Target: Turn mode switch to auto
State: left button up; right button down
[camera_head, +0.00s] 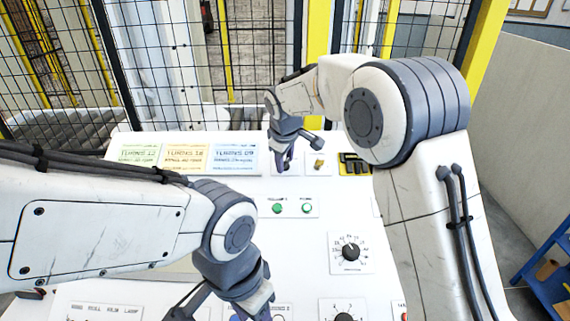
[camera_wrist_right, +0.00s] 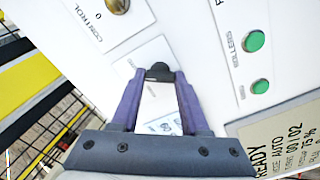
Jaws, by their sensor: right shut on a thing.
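The mode switch appears to be the small black knob (camera_wrist_right: 158,71) on a white plate in the right wrist view. My right gripper (camera_wrist_right: 158,84) is shut on this knob, one purple finger on each side. The plate's label is mostly hidden. In the head view my right gripper (camera_head: 283,160) points down at the back of the white control panel (camera_head: 300,240), and its fingers cover the knob. I cannot tell which position the switch is in. My left gripper (camera_head: 240,300) is low in the head view, over the front of the panel, its fingers cut off or hidden.
A brass key switch (camera_head: 319,163) sits right of my right gripper, with a yellow-and-black unit (camera_head: 353,163) beyond it. Two green buttons (camera_head: 291,208) and a black dial (camera_head: 350,252) are nearer. A mesh fence stands behind.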

jog(key=shift+m+b, duration=0.35)
jog(key=shift+m, duration=0.75)
jog(key=shift+r, duration=0.1)
jog(key=shift+c, duration=2)
grip_release()
jog(key=b+v, duration=0.2)
jog(key=v, duration=0.8)
jog(key=shift+r+b, duration=0.2)
jog(key=shift+b, duration=0.2)
jog(key=shift+s, duration=0.15)
